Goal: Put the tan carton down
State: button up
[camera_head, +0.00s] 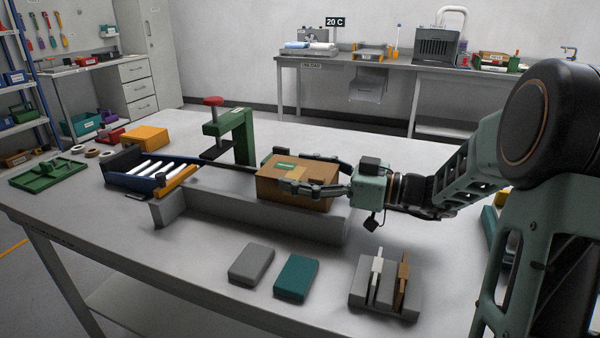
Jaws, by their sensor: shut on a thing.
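The tan carton (290,196) is a box with a small green label on top, near the middle of the table. My gripper (298,172) comes from the right, with one finger along the carton's far side and the other over its near side. It is shut on the carton. A low grey wall (240,216) stands in front of the carton and hides its lower edge, so I cannot tell whether the carton touches what is beneath it.
A roller ramp (153,172) and an orange box (145,137) lie to the left. A green press (236,135) with a red knob stands behind. Grey (251,265) and teal (297,276) blocks and a slotted holder (386,288) are in front. The table's left front is clear.

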jog(key=shift+f, duration=0.15)
jog(key=o, duration=1.2)
jog(key=shift+r+p, duration=0.2)
jog(key=shift+p, duration=0.5)
